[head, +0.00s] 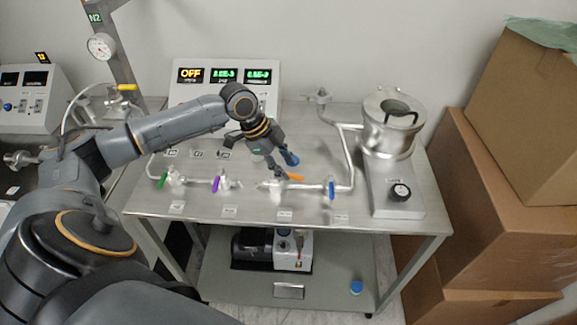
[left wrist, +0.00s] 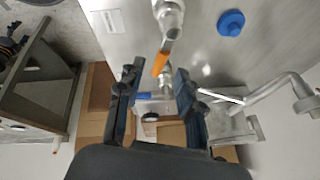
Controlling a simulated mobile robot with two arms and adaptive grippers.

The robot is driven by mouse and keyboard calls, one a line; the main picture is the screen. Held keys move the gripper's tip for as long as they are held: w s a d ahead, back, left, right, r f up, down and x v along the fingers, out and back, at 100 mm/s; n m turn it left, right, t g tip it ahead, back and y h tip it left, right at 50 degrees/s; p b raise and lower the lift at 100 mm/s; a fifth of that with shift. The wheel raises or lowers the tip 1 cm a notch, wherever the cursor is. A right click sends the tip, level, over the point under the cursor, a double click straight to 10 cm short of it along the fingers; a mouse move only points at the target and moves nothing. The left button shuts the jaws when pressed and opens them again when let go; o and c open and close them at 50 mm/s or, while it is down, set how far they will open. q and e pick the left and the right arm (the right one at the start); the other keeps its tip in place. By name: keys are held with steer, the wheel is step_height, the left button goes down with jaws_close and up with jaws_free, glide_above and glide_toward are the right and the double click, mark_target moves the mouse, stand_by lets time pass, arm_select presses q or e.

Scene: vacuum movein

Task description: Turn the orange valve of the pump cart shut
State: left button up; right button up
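The orange valve handle (head: 294,177) sits on the silver pipe line across the pump cart's top (head: 240,205). It points right from its valve body, roughly along the pipe. In the left wrist view the orange handle (left wrist: 162,63) extends from the metal valve body, with its free end near the gap between my fingertips. My left gripper (head: 283,166) is just above and behind it, pointing down. The gripper also shows in the left wrist view (left wrist: 156,77), fingers apart and empty, one on each side of the handle. I cannot tell whether either finger touches it. My right gripper is not visible.
Green (head: 163,180), purple (head: 215,184) and blue (head: 331,189) handles share the pipe line. A metal chamber (head: 388,125) stands at right, a display box (head: 225,92) behind. A round blue thing (left wrist: 231,22) lies on the top. Cardboard boxes (head: 500,200) stand right of the cart.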

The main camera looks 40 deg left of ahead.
arm_select(q)
steer(key=shift+x, duration=1.35)
jaws_close()
